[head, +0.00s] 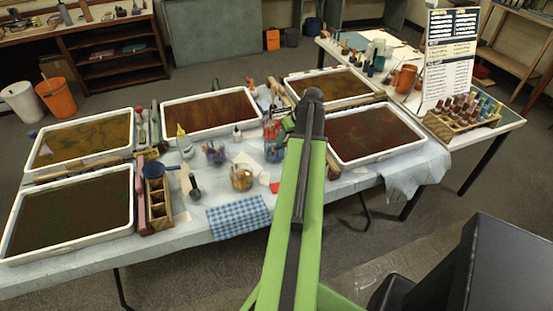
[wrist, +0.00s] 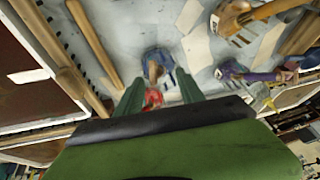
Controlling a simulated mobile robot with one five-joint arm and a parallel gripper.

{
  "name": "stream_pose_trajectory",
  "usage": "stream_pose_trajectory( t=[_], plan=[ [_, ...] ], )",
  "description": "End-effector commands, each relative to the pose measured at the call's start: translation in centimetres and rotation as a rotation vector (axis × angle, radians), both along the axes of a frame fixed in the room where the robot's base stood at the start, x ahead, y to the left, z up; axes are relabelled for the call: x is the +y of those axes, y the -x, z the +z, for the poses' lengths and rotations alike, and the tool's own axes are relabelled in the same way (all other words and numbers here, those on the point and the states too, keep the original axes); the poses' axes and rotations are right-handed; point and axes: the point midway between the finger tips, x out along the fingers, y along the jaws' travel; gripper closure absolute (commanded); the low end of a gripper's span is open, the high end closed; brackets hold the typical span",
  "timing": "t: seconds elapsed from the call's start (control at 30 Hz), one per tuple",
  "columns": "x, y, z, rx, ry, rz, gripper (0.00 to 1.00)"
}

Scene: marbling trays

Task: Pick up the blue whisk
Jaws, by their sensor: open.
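My gripper (wrist: 160,90) shows in the wrist view as two green fingers spread apart, with nothing held between them. A blue item (wrist: 165,66) in a small cup-like holder lies just beyond the fingertips, and a red item (wrist: 153,98) shows between the fingers. The view is blurred, and I cannot tell whether the blue item is the blue whisk. In the head view my arm crosses the middle of the table, and my fingers are mostly hidden behind it.
Several white-rimmed trays (head: 132,192) of dark liquid flank the tool area on the pale table. A bottle rack (head: 461,119) and sign stand on the right table.

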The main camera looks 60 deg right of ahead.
Motion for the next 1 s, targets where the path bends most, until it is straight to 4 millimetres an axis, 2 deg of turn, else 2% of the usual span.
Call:
stream_pose_trajectory(
  t=[0.03, 0.27, 0.57, 0.8, 1.0],
  plan=[
    [-0.1, -0.3, -1.1, 0.0, 0.0, 0.001, 0.55],
    [-0.1, -0.5, -1.3, 0.0, 0.0, 0.0, 0.55],
    [-0.8, -2.1, -5.8, 0.0, 0.001, 0.0, 0.55],
    [-0.7, -2.2, -5.6, 0.0, 0.0, -0.001, 0.55],
    [-0.8, -2.2, -5.5, 0.0, 0.0, -0.001, 0.8]
  ],
)
